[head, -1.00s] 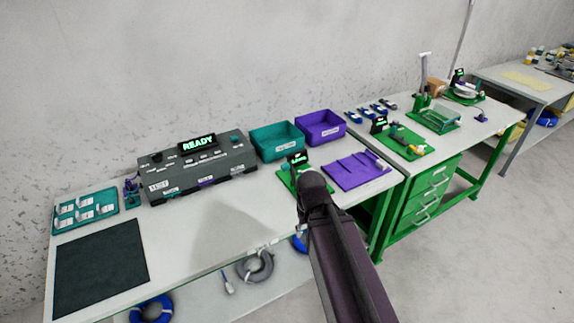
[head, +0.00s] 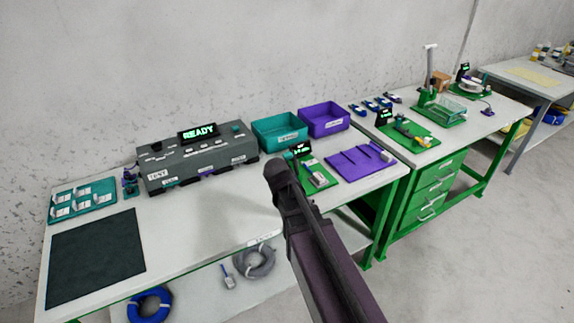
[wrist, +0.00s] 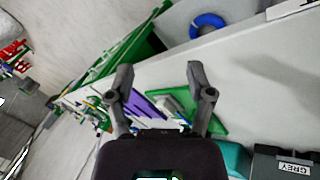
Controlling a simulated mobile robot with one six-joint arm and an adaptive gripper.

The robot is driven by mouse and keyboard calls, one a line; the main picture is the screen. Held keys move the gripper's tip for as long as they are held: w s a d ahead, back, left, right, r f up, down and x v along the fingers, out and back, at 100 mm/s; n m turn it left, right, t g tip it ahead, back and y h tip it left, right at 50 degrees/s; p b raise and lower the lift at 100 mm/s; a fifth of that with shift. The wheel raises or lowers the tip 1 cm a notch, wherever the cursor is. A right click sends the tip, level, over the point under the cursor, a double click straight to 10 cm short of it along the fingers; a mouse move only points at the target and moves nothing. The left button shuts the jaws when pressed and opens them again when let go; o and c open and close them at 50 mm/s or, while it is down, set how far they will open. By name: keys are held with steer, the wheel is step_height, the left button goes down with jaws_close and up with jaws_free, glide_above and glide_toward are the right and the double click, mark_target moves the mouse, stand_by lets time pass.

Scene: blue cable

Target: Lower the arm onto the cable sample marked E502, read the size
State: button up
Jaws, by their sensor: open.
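A teal board (head: 83,200) with several small white-tagged pieces (head: 62,197) lies at the left end of the near table in the head view. The tags are too small to read, so I cannot tell which is E502. In the wrist view my gripper (wrist: 158,70) is open, with nothing between its fingers. It is over the near table, and a purple tray (wrist: 146,106) and green board (wrist: 195,108) show beyond the fingers. In the head view my arm hides the gripper's fingers. The teal board is not in the wrist view.
A dark tester with a READY display (head: 199,132) stands at the table's back, beside a teal bin (head: 279,132) and purple bin (head: 325,119). A dark mat (head: 97,258) lies front left. Coiled blue cable (head: 150,303) and grey cable (head: 254,262) are on the lower shelf.

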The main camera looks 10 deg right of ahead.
mark_target(287, 157)
steer(key=w+m+h+b, duration=0.1)
steer(key=w, duration=0.1)
steer(key=w+a+m+h+b, duration=0.1)
steer(key=w, duration=0.1)
steer(key=w+a+f+m+t+h+b, duration=0.1)
steer(key=w+b, duration=0.1)
steer(key=w, duration=0.1)
steer(key=shift+h, duration=0.4)
steer(key=w+h, duration=0.1)
steer(key=w+a+m+b, duration=0.1)
steer(key=w+a+m+t+h+b, duration=0.1)
steer(key=shift+w+a+r+h, duration=0.25)
steer(key=shift+w+r+h, duration=0.05)
steer(key=shift+r, duration=0.05)
steer(key=w+a+r+m+t+h+b, duration=0.1)
steer(key=w+a+r+m+h+b, duration=0.1)
steer(key=a, duration=0.3)
steer(key=w+a+r+m+t+h+b, duration=0.2)
steer(key=w+a+m+h+b, duration=0.1)
steer(key=w+a, duration=0.1)
steer(key=shift+w+a+r+m, duration=0.15)
steer(key=shift+w+a+m, duration=0.15)
steer(key=shift+a, duration=0.3)
steer(key=shift+d, duration=0.1)
steer(key=x, duration=1.3)
steer(key=shift+w+d+r, duration=0.2)
steer(key=shift+d+r, duration=0.05)
steer(key=shift+d, duration=0.05)
steer(key=shift+c, duration=0.2)
